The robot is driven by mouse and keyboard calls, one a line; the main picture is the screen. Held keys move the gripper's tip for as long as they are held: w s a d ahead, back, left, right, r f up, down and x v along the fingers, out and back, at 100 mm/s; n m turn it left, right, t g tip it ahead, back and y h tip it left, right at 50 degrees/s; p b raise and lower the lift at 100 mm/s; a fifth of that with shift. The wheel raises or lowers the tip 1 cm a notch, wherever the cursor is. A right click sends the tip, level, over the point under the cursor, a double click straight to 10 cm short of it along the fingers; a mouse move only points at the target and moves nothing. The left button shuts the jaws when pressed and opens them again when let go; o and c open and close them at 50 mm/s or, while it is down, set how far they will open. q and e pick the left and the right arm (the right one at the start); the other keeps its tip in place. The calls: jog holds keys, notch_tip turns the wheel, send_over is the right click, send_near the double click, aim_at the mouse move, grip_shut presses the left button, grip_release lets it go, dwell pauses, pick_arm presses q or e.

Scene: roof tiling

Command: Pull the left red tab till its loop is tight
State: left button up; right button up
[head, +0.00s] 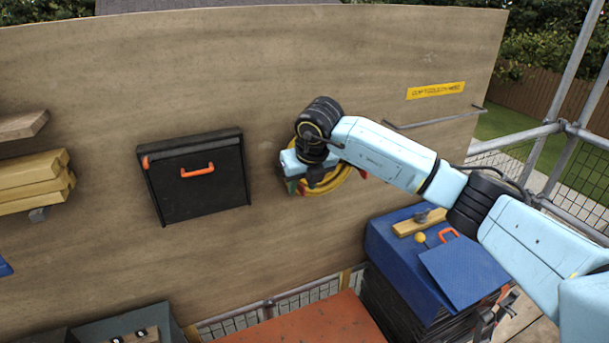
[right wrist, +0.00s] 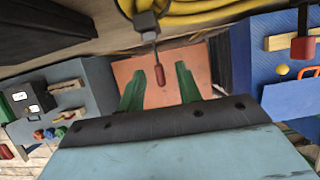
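A red tab (right wrist: 159,76) hangs on a short dark cord from a grey block (right wrist: 146,24) under a coil of yellow hose (right wrist: 200,12) in the right wrist view. A second red tab (right wrist: 303,47) shows farther right. My right gripper (right wrist: 159,71) is open, its green fingers on either side of the left tab with gaps to both; I cannot tell their exact depth. In the head view, the right gripper (head: 306,186) is at the wooden wall in front of the yellow coil (head: 335,184), mostly hiding it and the tabs. My left gripper is not in view.
A black box (head: 195,175) with an orange handle is on the wall (head: 260,60) left of the gripper. A blue-covered stack (head: 385,240) stands below right, beside an orange-red surface (head: 320,322). Yellow boards (head: 30,178) are at far left.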

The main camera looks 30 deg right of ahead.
grip_shut()
jog(key=shift+s, duration=0.15)
jog(key=shift+s+a, duration=0.1)
jog(key=shift+s, duration=1.5)
jog(key=shift+o, duration=2.4)
grip_release()
jog(key=shift+s, duration=0.15)
